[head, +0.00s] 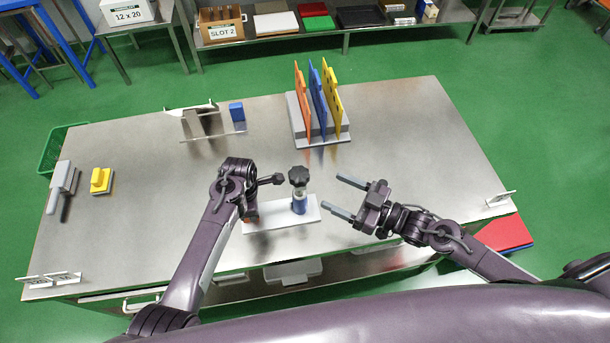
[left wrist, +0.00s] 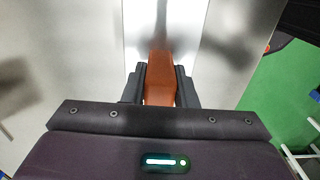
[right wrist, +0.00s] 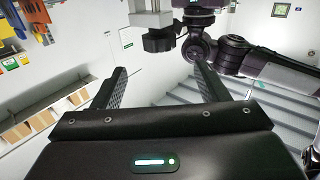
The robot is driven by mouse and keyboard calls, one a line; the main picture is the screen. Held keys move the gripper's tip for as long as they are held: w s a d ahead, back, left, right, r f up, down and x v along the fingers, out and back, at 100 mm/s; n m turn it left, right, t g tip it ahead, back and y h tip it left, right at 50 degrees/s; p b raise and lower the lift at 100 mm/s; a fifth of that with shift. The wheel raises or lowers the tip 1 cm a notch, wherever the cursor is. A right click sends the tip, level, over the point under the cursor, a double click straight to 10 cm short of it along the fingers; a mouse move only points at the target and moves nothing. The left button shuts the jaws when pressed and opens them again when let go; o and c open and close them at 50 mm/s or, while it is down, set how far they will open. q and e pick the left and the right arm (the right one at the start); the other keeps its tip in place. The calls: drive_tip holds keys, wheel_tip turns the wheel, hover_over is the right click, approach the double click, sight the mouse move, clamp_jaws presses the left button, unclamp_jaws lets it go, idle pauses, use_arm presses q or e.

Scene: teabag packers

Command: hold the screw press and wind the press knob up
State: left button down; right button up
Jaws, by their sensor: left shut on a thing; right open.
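The screw press has a white base plate (head: 275,224) on the steel table, a black lobed knob (head: 298,175) on top and a blue part (head: 299,206) under it. My left gripper (head: 251,212) is at the left end of the plate. In the left wrist view it is shut on the press's orange-brown handle (left wrist: 160,80). My right gripper (head: 343,195) is open and empty, right of the knob and apart from it, fingers pointing at the press. In the right wrist view the black knob (right wrist: 158,40) shows beyond and between the open fingers.
Behind the press stands a grey rack (head: 320,128) with orange, blue and yellow boards. A metal stand (head: 200,122) with a blue block (head: 237,112) is at the back left. A yellow-handled block (head: 101,181) lies at the far left. The table right of the rack is clear.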

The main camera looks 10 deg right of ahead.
sight(305, 176)
drive_tip(key=x, duration=0.9)
drive_tip(key=shift+w+a, duration=0.15)
drive_tip(key=shift+c, duration=0.2)
drive_tip(key=c, duration=0.9)
drive_tip(key=shift+c, duration=0.2)
drive_tip(key=shift+n+g+y, duration=0.3)
drive_tip(key=shift+n+g, duration=0.1)
